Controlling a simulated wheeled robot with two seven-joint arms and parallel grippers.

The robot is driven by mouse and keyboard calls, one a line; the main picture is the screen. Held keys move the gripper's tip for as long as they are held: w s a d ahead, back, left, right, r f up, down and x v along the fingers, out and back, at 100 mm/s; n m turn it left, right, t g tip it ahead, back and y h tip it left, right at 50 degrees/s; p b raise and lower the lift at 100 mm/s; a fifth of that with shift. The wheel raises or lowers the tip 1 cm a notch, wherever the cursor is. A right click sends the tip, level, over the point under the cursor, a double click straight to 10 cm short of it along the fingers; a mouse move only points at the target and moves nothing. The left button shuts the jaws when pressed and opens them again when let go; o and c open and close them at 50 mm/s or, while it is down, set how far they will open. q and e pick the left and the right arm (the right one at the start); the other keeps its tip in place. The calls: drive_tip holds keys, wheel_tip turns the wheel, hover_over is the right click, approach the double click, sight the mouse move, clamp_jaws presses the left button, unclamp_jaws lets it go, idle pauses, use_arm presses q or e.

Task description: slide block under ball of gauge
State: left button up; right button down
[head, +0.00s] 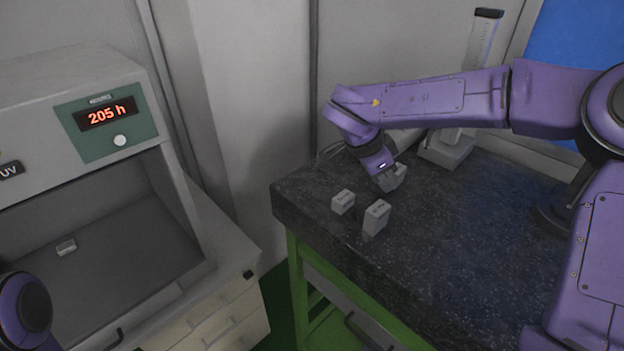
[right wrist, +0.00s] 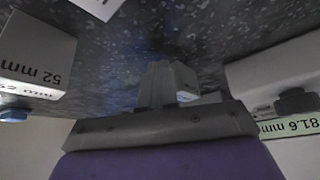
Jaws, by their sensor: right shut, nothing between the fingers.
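Two small grey blocks stand on the dark speckled bench, a lower one (head: 343,202) and a taller one (head: 376,217). A grey block marked "52 mm" (right wrist: 35,62) shows at the left of the right wrist view. My right gripper (head: 392,180) is shut and empty, low over the bench just behind the two blocks. Its fingers also show in the right wrist view (right wrist: 166,84). A stand with a tall scale (head: 480,42), likely the gauge, is behind my right arm, which hides part of it. I cannot make out its ball. My left gripper is out of view.
An "81.6 mm" label (right wrist: 291,127) shows beside a grey body at the right of the wrist view. A cabinet with a "205 h" display (head: 107,114) stands at the left, a small item (head: 66,247) inside. The bench front (head: 440,285) is clear.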

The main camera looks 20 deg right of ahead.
sight(401, 171)
drive_tip(key=shift+w+d+p, duration=0.3)
drive_tip(key=shift+d+p, duration=0.2)
drive_tip(key=shift+d, duration=0.2)
drive_tip(key=shift+w+d+p, duration=0.3)
drive_tip(key=shift+d+p, duration=0.25)
drive_tip(key=shift+d, duration=0.15)
drive_tip(key=shift+w+d+p, duration=0.3)
drive_tip(key=shift+d+p, duration=0.2)
drive_tip(key=shift+d, duration=0.2)
drive_tip(key=shift+w+d, duration=0.1)
drive_tip(key=shift+d, duration=0.15)
drive_tip(key=r+p, duration=0.1)
drive_tip(key=a+r+p, duration=0.1)
drive_tip(key=r+p, duration=0.1)
drive_tip(key=shift+s+a+r+p, duration=0.3)
drive_tip(key=shift+s+r+p, duration=0.05)
drive_tip(key=shift+p, duration=0.05)
drive_tip(key=shift+a+r, duration=0.15)
drive_tip(key=shift+r, duration=0.1)
drive_tip(key=shift+s+f, duration=0.1)
drive_tip(key=shift+f, duration=0.1)
